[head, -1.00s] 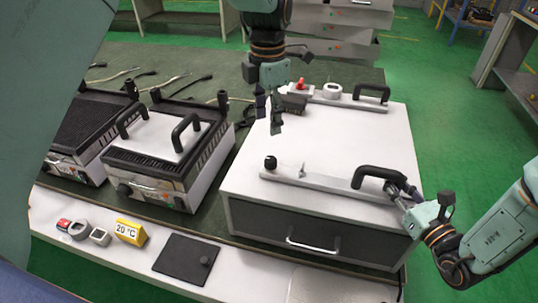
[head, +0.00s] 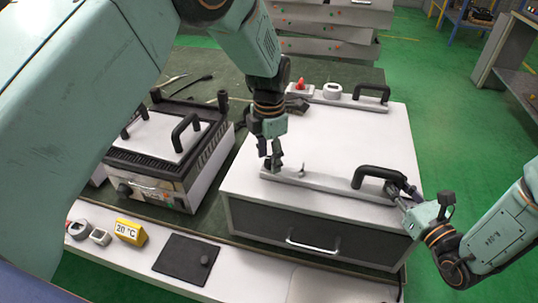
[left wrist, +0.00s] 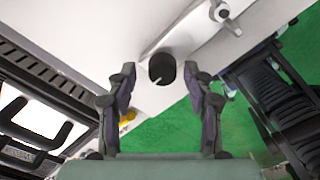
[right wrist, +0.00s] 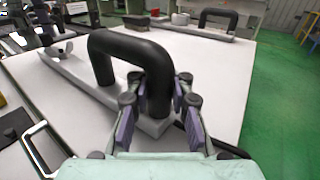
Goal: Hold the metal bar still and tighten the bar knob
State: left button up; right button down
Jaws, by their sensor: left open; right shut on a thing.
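The metal bar (head: 328,182) lies along the front of the white lid (head: 340,135). A black handle (head: 380,174) stands at its right end, and the black bar knob (left wrist: 162,68) is at its left end. My left gripper (head: 273,162) is open above the knob; in the left wrist view its fingers (left wrist: 160,88) stand on either side of the knob, apart from it. My right gripper (head: 397,194) is shut on the near leg of the handle, which also shows between its fingers in the right wrist view (right wrist: 158,100). In the head view, the left fingers mostly hide the knob.
A small wing-shaped fitting (head: 303,171) rises from the bar near the knob. A second bar (head: 350,101) with a handle lies at the lid's back. A grill (head: 165,150) stands to the left. A yellow 20 °C block (head: 130,231) and a black plate (head: 186,261) lie in front.

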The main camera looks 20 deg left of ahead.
pick_arm(q)
jog(key=shift+c, duration=0.2)
grip_shut()
dwell(0.4)
jog(key=shift+m, duration=0.3)
